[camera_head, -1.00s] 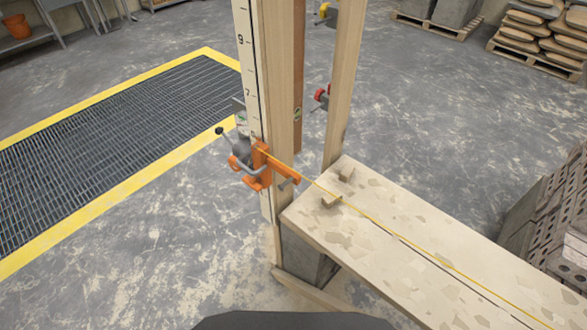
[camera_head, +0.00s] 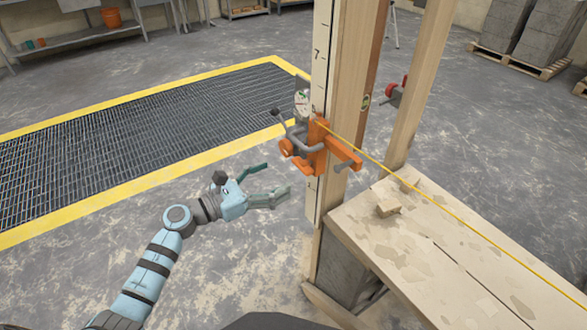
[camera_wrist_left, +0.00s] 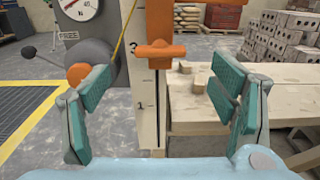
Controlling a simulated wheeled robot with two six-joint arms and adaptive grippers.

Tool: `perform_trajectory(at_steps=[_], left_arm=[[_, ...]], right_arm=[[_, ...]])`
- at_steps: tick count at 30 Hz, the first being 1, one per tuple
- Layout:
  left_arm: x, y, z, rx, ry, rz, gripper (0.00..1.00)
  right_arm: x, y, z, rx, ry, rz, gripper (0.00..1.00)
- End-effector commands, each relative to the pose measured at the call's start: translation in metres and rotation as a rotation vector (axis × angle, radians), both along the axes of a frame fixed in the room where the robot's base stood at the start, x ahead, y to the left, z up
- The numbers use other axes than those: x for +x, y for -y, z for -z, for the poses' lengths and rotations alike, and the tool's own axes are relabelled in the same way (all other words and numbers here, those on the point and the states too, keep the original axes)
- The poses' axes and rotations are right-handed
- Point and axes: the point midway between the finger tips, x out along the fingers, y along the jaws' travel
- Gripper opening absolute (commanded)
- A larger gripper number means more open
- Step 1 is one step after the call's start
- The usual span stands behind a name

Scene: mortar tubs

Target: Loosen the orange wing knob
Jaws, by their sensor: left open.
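An orange clamp (camera_head: 318,142) is fixed on the upright timber post with the number scale. The orange wing knob (camera_wrist_left: 160,52), with two short wings, shows near the middle of the left wrist view, in front of the clamp body. In the head view the wing knob (camera_head: 303,166) seems to be the lower orange part facing my arm. My left gripper (camera_head: 277,180) is open and empty, left of and apart from the clamp. In the left wrist view its teal fingers (camera_wrist_left: 157,92) stand wide on either side, with the knob between and beyond them.
A grey lever assembly with a round orange end (camera_wrist_left: 78,74) and a white dial (camera_head: 302,103) sits left of the knob. A yellow line (camera_head: 450,210) runs from the clamp over the plank (camera_head: 440,255). The floor around my left arm is clear.

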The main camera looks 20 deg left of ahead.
Motion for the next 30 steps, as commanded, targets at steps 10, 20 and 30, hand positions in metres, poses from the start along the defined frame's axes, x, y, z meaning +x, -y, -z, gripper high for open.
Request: perform_trajectory(at_steps=[10,20,30], left_arm=[[0.050,0.042,0.001,-0.003,-0.003,0.000,0.78],[0.052,0.044,0.001,-0.003,-0.004,0.000,0.70],[0.052,0.041,0.001,-0.003,-0.005,-0.002,0.30]], right_arm=[[0.000,0.001,0.002,-0.001,0.000,0.000,0.32],[0.000,0.001,0.002,-0.001,0.000,0.000,0.32],[0.000,0.001,0.002,-0.001,0.000,0.000,0.32]])
